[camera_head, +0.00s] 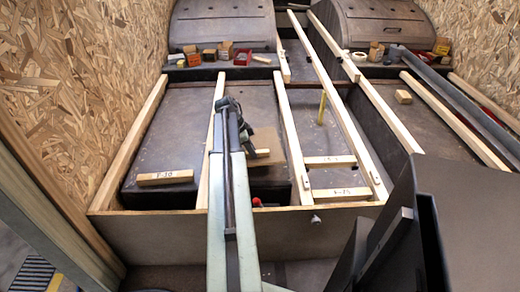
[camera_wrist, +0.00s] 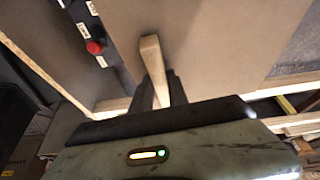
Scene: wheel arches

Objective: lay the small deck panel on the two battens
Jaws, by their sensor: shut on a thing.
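The small deck panel is a flat brown board (camera_head: 265,142) with a pale wooden grip bar on it; it fills much of the wrist view (camera_wrist: 215,40). My gripper (camera_wrist: 158,92) is shut on the grip bar (camera_wrist: 150,52). In the head view my gripper (camera_head: 245,138) and arm partly cover the panel. The panel is over the gap between a left batten (camera_head: 212,140) and a middle batten (camera_head: 292,145). Whether it touches either batten, I cannot tell.
A red knob (camera_wrist: 94,47) with white labels shows beside the panel. A loose wood block (camera_head: 165,178) lies left; two cross blocks (camera_head: 340,194) sit right. A yellow upright (camera_head: 322,108) stands beyond. Small boxes line the ledge before the wheel arches (camera_head: 222,25).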

